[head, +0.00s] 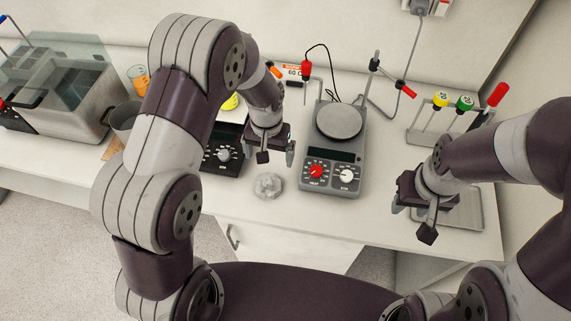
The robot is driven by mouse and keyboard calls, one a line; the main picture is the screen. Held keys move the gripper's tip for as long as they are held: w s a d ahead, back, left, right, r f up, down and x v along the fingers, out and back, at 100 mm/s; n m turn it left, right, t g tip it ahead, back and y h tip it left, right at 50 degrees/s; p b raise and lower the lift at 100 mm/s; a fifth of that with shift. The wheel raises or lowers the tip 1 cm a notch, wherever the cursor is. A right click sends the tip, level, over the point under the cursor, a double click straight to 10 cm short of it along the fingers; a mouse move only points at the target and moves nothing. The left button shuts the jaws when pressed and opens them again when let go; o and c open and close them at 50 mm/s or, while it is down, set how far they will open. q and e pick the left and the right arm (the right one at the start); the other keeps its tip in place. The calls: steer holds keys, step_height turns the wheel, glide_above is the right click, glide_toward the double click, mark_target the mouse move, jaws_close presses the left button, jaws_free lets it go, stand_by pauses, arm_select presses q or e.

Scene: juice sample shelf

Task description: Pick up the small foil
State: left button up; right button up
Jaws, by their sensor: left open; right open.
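A small, round, silvery piece, which looks like the small foil (268,185), lies on the white bench near its front edge. My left gripper (276,155) is above and behind it in the picture, with its fingers apart and nothing between them. It looks apart from the foil, though its exact height is unclear. My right gripper (413,221) is open and empty at the right, over the front of the bench near a flat grey plate (468,212).
A hotplate stirrer (333,170) stands right of the foil. A dark device with a knob (222,155) stands to its left, partly behind my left arm. A rack with coloured caps (440,112) is at the right. A water bath (62,95) is at the far left.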

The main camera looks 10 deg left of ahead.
arm_select(q)
steer(key=p, duration=0.2)
glide_above(268, 178)
steer(key=s, duration=0.1)
steer(key=f, duration=0.2)
steer(key=a+f, duration=0.1)
steer(key=f, duration=0.1)
steer(key=shift+s+f, duration=0.2)
steer(key=shift+f, duration=0.05)
steer(key=f, duration=0.2)
steer(key=w+f+p, duration=0.1)
steer(key=f, duration=0.1)
steer(key=d+f+p, duration=0.1)
steer(key=f, duration=0.1)
steer(key=shift+w+f, duration=0.15)
steer(key=shift+s+a+f, duration=0.15)
steer(key=shift+s+f, duration=0.05)
steer(key=shift+f, duration=0.15)
steer(key=shift+w, duration=0.1)
steer(key=c, duration=0.9)
arm_select(e)
steer(key=r, duration=0.1)
steer(key=s+r, duration=0.1)
steer(key=r, duration=0.1)
steer(key=a+r, duration=0.1)
steer(key=r, duration=0.1)
steer(key=shift+s, duration=0.3)
